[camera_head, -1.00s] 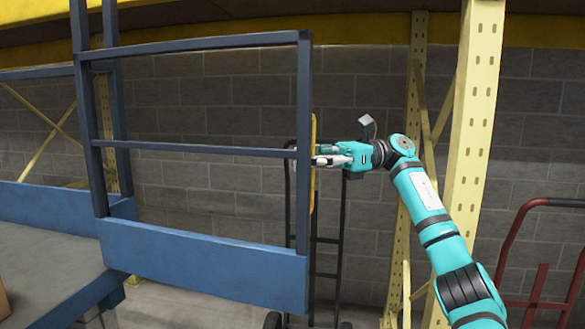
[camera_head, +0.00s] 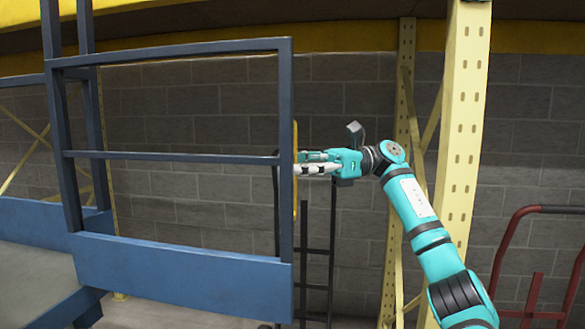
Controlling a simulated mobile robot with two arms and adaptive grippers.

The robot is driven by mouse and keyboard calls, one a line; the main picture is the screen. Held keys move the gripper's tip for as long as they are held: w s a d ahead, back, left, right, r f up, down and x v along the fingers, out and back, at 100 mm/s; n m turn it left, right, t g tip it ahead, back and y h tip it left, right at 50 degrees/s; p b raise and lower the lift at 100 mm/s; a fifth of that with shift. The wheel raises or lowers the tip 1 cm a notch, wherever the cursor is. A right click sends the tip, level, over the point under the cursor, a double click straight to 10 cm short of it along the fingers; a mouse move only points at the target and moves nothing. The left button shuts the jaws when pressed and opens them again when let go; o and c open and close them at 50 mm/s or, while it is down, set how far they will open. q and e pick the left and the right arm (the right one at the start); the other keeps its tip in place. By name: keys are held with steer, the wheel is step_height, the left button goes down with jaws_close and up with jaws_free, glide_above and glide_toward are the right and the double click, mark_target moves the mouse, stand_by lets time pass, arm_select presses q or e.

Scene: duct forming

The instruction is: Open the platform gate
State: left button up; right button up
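The blue platform gate (camera_head: 180,262) stands in the left half of the view, a frame with a middle rail and a solid bottom panel. A narrow upright yellow handle (camera_head: 295,208) shows along the far side of its right-hand post. My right gripper (camera_head: 302,165) comes in from the right, level with the middle rail, with its fingers pointing left at this handle. The fingertips are at the handle, partly hidden by it and the post. I cannot tell whether they are closed around it. My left gripper is out of view.
The blue-edged grey platform (camera_head: 35,285) is at lower left. A yellow perforated rack upright (camera_head: 462,130) stands behind my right arm. A red hand truck (camera_head: 497,265) stands at right, and a dark one (camera_head: 318,255) beyond the gate. A grey block wall closes the back.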

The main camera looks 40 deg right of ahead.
steer(key=shift+o, duration=0.3)
steer(key=shift+w+a, duration=0.1)
steer(key=shift+a, duration=0.1)
steer(key=v, duration=1.2)
